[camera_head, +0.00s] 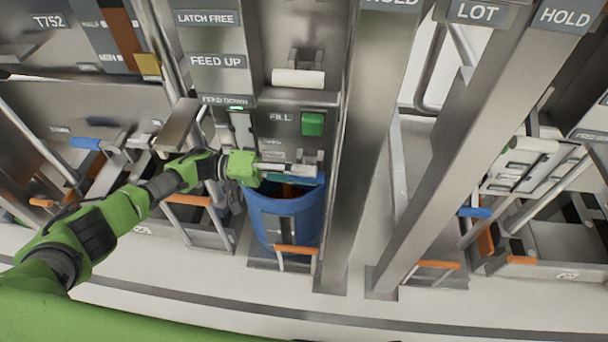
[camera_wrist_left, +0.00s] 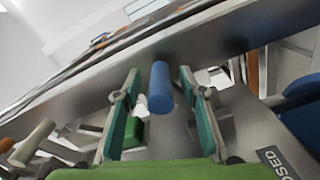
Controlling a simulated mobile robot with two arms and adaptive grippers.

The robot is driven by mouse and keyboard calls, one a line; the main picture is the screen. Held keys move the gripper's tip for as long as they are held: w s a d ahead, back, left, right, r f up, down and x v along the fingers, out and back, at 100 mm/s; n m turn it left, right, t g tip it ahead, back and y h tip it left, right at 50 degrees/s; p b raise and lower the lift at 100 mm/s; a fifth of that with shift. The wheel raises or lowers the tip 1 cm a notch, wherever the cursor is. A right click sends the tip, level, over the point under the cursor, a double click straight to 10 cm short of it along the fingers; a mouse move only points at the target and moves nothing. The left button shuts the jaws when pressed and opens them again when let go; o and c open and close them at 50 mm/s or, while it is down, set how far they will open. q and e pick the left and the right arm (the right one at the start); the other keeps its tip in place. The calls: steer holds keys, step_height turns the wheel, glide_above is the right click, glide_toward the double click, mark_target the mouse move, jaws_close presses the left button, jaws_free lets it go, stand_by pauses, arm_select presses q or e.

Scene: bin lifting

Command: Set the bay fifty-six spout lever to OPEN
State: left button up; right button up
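The spout lever's blue handle (camera_wrist_left: 160,88) shows in the left wrist view, between the two finger pads of my left gripper (camera_wrist_left: 160,118). The fingers are open, with a gap on each side of the handle. I cannot tell how deep the handle is between them. A partly cut-off label ending in "OSED" (camera_wrist_left: 278,164) shows at lower right. In the head view my left gripper (camera_head: 298,172) is in front of the middle bay, just above a blue bin (camera_head: 268,222); it hides the lever there. No bay number fifty-six is readable. My right gripper is not in view.
A green FILL button (camera_head: 312,124) and a white roller-like handle (camera_head: 298,78) are above the gripper. Steel posts (camera_head: 365,140) stand close on the right. Neighbouring bays have blue handles at left (camera_head: 85,143) and right (camera_head: 474,212). Orange handles (camera_head: 296,249) sit low. The floor in front is clear.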

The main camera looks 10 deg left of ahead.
arm_select(q)
steer(key=a, duration=1.2)
stand_by(0.5)
